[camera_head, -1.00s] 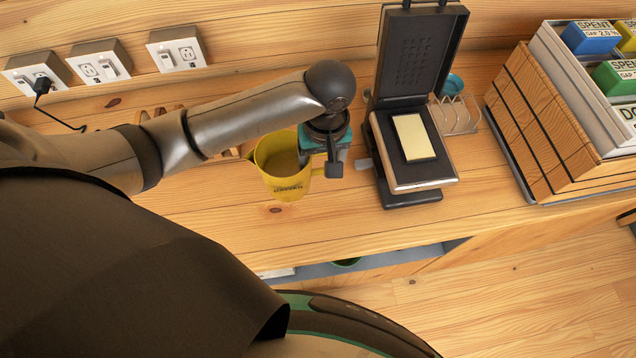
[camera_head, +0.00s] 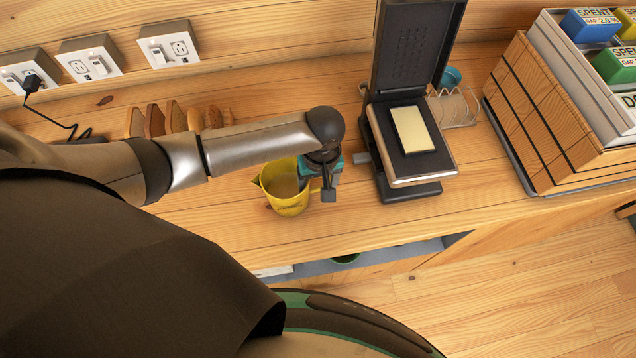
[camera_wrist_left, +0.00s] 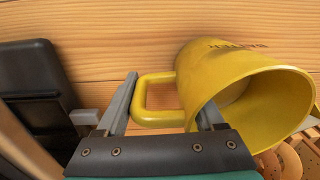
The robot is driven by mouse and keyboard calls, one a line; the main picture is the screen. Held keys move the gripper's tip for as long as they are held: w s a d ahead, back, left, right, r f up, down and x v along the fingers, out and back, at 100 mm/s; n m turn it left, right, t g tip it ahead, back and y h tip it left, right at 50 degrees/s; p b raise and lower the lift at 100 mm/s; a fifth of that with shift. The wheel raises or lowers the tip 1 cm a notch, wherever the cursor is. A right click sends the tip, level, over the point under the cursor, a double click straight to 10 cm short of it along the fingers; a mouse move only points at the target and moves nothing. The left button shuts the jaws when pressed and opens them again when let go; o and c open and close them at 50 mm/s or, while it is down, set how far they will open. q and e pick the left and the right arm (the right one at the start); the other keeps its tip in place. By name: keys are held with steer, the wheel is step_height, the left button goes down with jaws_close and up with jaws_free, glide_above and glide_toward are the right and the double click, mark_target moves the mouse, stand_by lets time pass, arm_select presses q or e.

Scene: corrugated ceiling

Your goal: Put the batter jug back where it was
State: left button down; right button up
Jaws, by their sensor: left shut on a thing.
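The yellow batter jug (camera_head: 287,203) is at the wooden counter, left of the waffle iron, in the head view. It fills the right of the left wrist view (camera_wrist_left: 215,75), with its mouth facing the lower right and part of its dark lettering showing. My left gripper (camera_head: 312,182) is at the jug's right side and shut on its handle. In the left wrist view the two grey fingers (camera_wrist_left: 165,108) flank the yellow handle loop. Whether the jug's base touches the counter is not clear. My right gripper is in neither view.
The open black waffle iron (camera_head: 452,162) with a pale yellow slab stands just right of the jug. A wire rack (camera_head: 458,108) is behind it. Bread slices (camera_head: 175,118) stand behind my left arm. A wooden crate (camera_head: 540,130) is at right. Counter (camera_head: 345,225) in front is clear.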

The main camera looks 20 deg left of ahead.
arm_select(q)
steer(key=shift+f, duration=0.1)
jaws_free()
steer(key=r+p, duration=0.1)
steer(key=r, duration=1.1)
steer(key=shift+w+d+r+p, duration=0.1)
steer(key=shift+d+r+p, duration=0.1)
steer(key=shift+p, duration=0.2)
